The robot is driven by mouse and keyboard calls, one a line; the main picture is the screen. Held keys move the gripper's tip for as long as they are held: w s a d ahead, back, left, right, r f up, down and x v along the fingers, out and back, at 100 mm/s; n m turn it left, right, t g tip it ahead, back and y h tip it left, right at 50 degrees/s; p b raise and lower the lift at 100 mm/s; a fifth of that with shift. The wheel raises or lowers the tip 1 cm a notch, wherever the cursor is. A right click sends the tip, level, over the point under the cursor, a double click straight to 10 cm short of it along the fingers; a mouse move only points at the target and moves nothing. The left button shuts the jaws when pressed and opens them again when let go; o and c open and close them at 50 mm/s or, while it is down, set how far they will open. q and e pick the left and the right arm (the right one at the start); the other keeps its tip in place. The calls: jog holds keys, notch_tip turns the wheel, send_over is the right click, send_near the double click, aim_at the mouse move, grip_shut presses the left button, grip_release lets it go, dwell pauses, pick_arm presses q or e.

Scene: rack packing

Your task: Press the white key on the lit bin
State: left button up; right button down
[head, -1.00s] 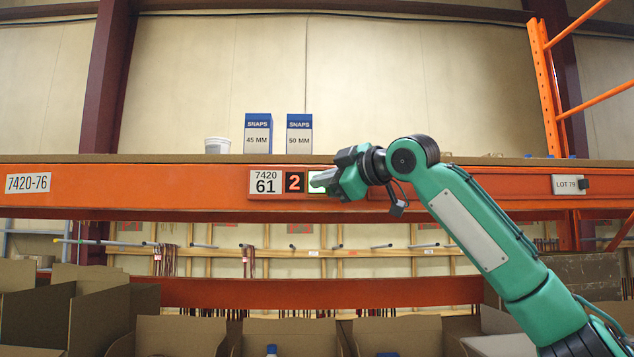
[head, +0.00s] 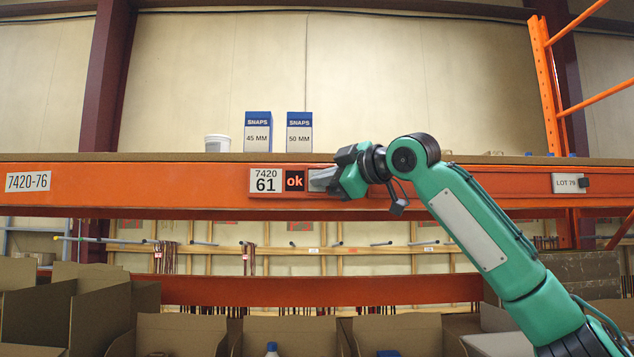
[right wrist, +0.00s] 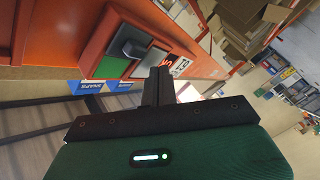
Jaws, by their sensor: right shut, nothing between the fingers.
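The bin's module on the orange beam has a white label (head: 266,180) reading 7420 61. Beside it a black display (head: 294,181) shows "ok" in orange. My right gripper (head: 320,180) is shut and empty, its fingertips just right of the display, in front of the key's place. They hide most of the key in the head view. In the right wrist view a pale key (right wrist: 150,62) shows beside the shut fingers (right wrist: 159,80), no green light around it. I cannot tell whether the fingertips touch it. My left gripper is not in view.
On the shelf above stand two SNAPS boxes, 45 MM (head: 258,133) and 50 MM (head: 299,133), and a white tub (head: 217,143). Other labels are 7420-76 (head: 28,181) and LOT 79 (head: 567,183). Open cardboard boxes (head: 180,334) stand below the beam.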

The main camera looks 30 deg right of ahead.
jog(key=shift+s+a, duration=0.25)
jog(key=shift+s, duration=0.2)
jog(key=s+a, duration=0.1)
jog(key=s+b, duration=0.1)
jog(key=s, duration=0.1)
jog(key=s+a, duration=0.1)
jog(key=shift+s+a, duration=0.15)
jog(key=shift+a, duration=0.15)
dwell(0.8)
